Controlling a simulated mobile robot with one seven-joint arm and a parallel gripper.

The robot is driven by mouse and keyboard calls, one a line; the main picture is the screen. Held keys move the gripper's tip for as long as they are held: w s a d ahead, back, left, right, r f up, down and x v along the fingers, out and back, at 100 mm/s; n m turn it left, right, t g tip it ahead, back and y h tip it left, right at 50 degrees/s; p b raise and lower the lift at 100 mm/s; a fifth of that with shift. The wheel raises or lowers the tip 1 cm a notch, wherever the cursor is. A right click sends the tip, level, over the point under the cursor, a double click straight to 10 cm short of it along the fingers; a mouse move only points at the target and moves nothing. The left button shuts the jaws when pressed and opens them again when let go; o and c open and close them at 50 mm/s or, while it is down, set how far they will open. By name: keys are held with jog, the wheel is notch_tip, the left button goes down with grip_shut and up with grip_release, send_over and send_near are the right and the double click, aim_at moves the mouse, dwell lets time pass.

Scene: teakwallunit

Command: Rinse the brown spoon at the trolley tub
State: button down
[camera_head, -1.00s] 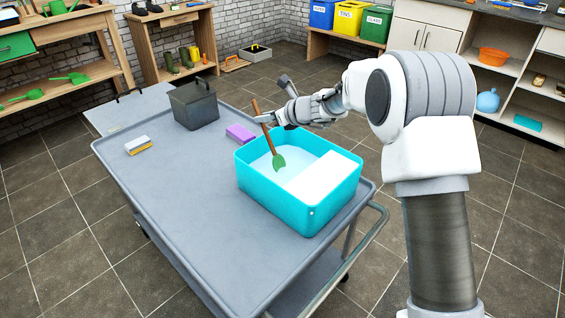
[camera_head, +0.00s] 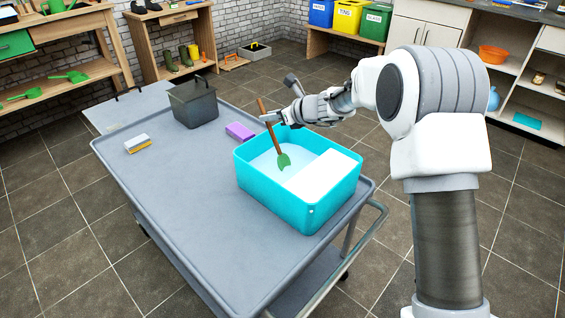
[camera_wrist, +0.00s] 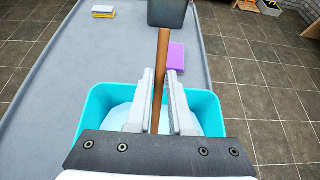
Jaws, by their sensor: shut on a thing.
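My gripper (camera_head: 270,117) is shut on the brown handle of the spoon (camera_head: 271,130), above the left back part of the tub. The spoon is tilted, with its green head (camera_head: 284,161) low inside the tub over the pale blue water; I cannot tell whether it touches the water. The turquoise tub (camera_head: 272,200) stands on the grey trolley (camera_head: 190,222). A white panel covers its right part. In the wrist view the brown handle (camera_wrist: 161,70) rises between my two fingers (camera_wrist: 160,90), and the spoon's head is hidden.
A purple block (camera_head: 240,131) lies just behind the tub. A dark grey bin (camera_head: 194,106) stands at the trolley's back, and a yellow and white sponge (camera_head: 138,144) lies at its left. The trolley's left front is clear.

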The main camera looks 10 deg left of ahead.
jog(key=shift+d, duration=0.65)
dwell(0.4)
jog(key=shift+r, duration=0.2)
notch_tip(320, 180, up, 9)
jog(key=p, duration=0.8)
jog(key=shift+r+p, duration=0.15)
jog(key=shift+p, duration=0.15)
dwell(0.6)
dwell(0.3)
